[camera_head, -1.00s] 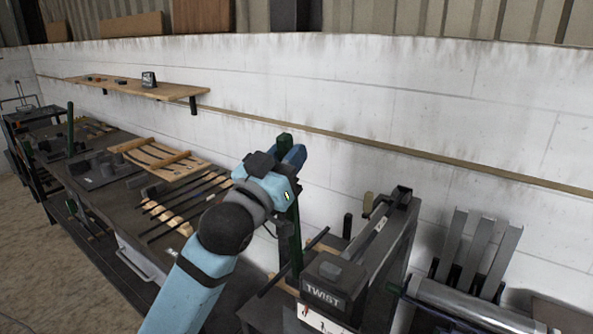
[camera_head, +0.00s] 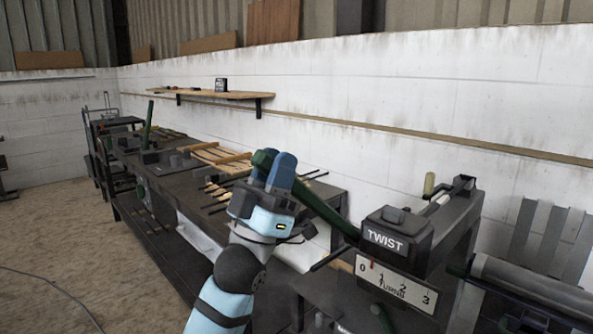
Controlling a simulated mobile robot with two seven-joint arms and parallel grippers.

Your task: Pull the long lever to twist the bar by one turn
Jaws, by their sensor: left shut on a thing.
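The long green lever (camera_head: 322,209) slants from the dark twist machine up to the left, its top end in my left gripper (camera_head: 271,168). My left gripper is shut on the lever near its top, and its blue fingers cover part of it. The machine's dark box (camera_head: 396,240) is labelled TWIST. Below it a white turns scale (camera_head: 394,287) runs from 0 to 3, with a small red mark near the 0 end. A dark bar (camera_head: 330,257) sticks out to the left of the machine. My right gripper is not in view.
A long dark workbench (camera_head: 160,180) with tools and a wooden rack (camera_head: 215,157) runs back to the left. A wooden shelf (camera_head: 215,94) hangs on the white wall. A metal roller (camera_head: 530,285) stands at right.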

